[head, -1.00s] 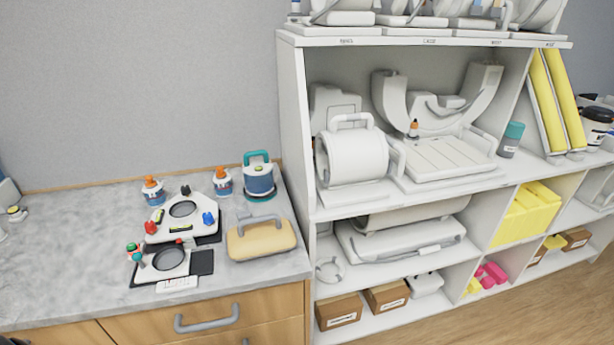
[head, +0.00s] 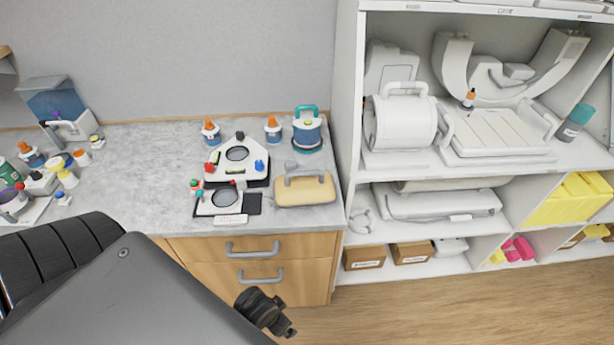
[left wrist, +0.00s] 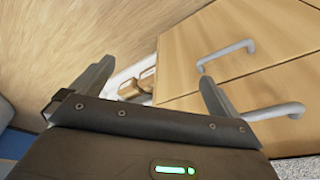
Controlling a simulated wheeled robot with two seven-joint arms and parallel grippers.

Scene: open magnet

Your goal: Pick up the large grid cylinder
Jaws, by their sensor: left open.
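A large white cylinder (head: 405,125) with a handle on top lies on its side on a white base on the shelf's middle level. No grid pattern can be made out on it from here. My left gripper (left wrist: 152,88) is open and empty in the left wrist view, its two fingers apart, with wooden drawers and floor beyond them. It is not near the cylinder. My left arm fills the lower left of the head view, and its fingers cannot be made out there. My right gripper is not in view.
The white shelf unit (head: 350,120) stands right of the marble counter (head: 130,150). A white C-shaped scanner (head: 500,90) is right of the cylinder. A tan case (head: 305,190) and a teal-handled canister (head: 307,130) sit on the counter's right end. Drawers (head: 255,262) are below; floor is open at lower right.

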